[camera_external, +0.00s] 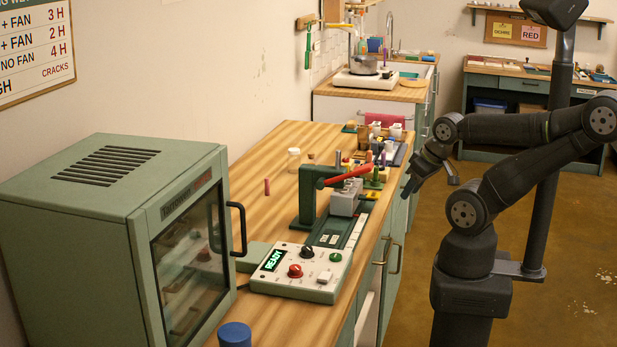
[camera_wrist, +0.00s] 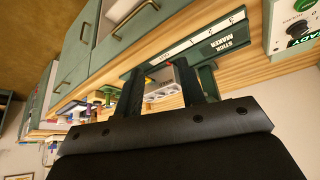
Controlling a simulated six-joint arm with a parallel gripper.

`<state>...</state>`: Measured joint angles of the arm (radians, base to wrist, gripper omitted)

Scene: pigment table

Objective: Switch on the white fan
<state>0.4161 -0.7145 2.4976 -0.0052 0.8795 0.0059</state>
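No white fan can be made out with certainty in either view. A white control box (camera_external: 300,271) with a lit READY display, a red knob (camera_external: 295,271), a green knob (camera_external: 336,257) and a small white switch (camera_external: 325,277) sits beside the green oven cabinet (camera_external: 120,235). The box's corner shows at the upper right of the wrist view (camera_wrist: 278,35). My gripper (camera_external: 430,180) is open and empty, raised at the right of the bench, apart from the box. In the wrist view its two fingers (camera_wrist: 160,68) stand apart over the stick maker.
The green stick maker press (camera_external: 308,195) with a red lever (camera_external: 348,174) stands past the control box. Small bottles and blocks crowd the bench (camera_external: 255,160) beyond it. A blue cylinder (camera_external: 235,334) stands at the near edge. A wall sign (camera_external: 35,48) mentions FAN.

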